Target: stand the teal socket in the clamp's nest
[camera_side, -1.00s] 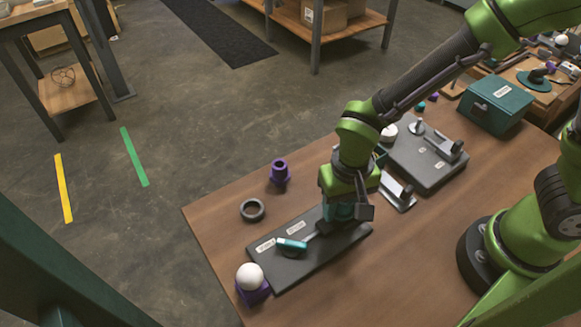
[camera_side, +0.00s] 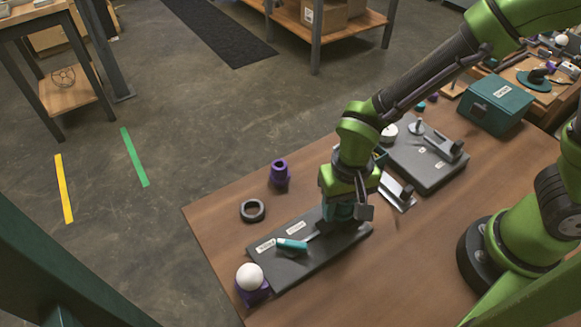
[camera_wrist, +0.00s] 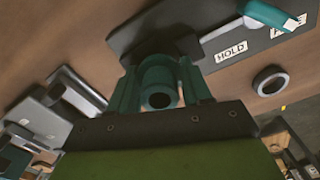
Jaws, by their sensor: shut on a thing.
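The teal socket (camera_wrist: 158,82) is in the wrist view, its round open end facing the camera, held between the two fingers of my gripper (camera_wrist: 160,88). In the side view my gripper (camera_side: 342,214) is low over the right end of the clamp's dark plate (camera_side: 280,270); the plate also shows in the wrist view (camera_wrist: 195,25). The clamp's teal-handled lever (camera_side: 291,244) lies toward the plate's left part, near its white labels. The nest is hidden under my gripper and the socket, so I cannot tell whether the socket touches it.
A dark ring (camera_side: 252,210) and a purple socket (camera_side: 279,173) stand behind the plate. A white ball on a purple holder (camera_side: 250,290) is by its left end. A silver bracket (camera_side: 398,193) and a grey fixture board (camera_side: 425,160) are close on the right. Front table is clear.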

